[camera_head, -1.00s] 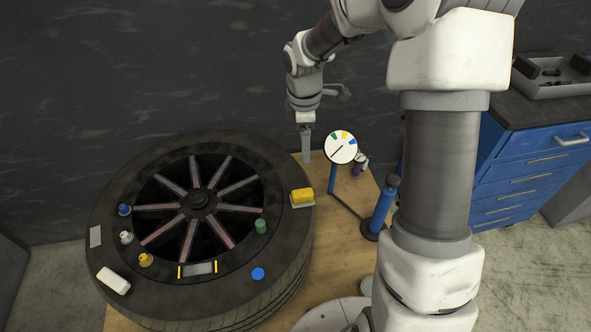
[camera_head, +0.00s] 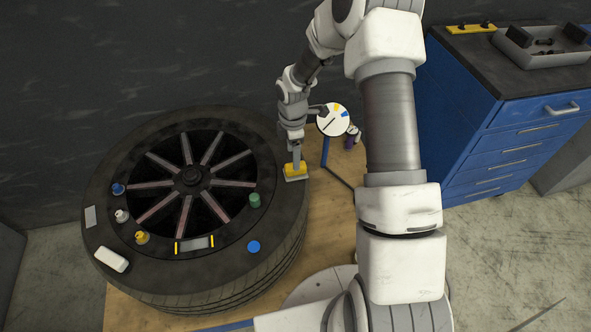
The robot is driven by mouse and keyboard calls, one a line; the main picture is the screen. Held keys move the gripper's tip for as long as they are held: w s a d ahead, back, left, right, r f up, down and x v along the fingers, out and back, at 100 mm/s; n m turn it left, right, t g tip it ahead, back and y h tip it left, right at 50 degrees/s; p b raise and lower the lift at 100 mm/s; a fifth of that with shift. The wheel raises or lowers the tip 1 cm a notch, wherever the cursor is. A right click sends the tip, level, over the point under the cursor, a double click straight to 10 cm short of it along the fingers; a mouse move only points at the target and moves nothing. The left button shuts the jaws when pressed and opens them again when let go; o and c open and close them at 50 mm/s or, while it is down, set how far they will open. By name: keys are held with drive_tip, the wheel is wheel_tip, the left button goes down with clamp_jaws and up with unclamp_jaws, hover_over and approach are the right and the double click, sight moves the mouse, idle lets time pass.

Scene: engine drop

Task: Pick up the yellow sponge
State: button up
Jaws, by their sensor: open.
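The yellow sponge (camera_head: 291,170) rests on a small grey pad (camera_head: 297,178) at the right side of the big black tyre's (camera_head: 262,268) top face. My gripper (camera_head: 297,163) points down right at the sponge, its finger overlapping the sponge's top in this view. It is open. Only one finger shows clearly, so I cannot tell whether the jaws stand around the sponge or touch it.
On the tyre lie a green cylinder (camera_head: 255,200), a blue disc (camera_head: 254,247), a white block (camera_head: 111,260) and several small caps. A round dial gauge (camera_head: 333,120) stands close right of my gripper. A blue drawer cabinet (camera_head: 500,120) stands at the right.

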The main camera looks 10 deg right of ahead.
sight(290, 175)
drive_tip(key=shift+s+f, duration=0.2)
drive_tip(key=shift+f, duration=2.7)
clamp_jaws()
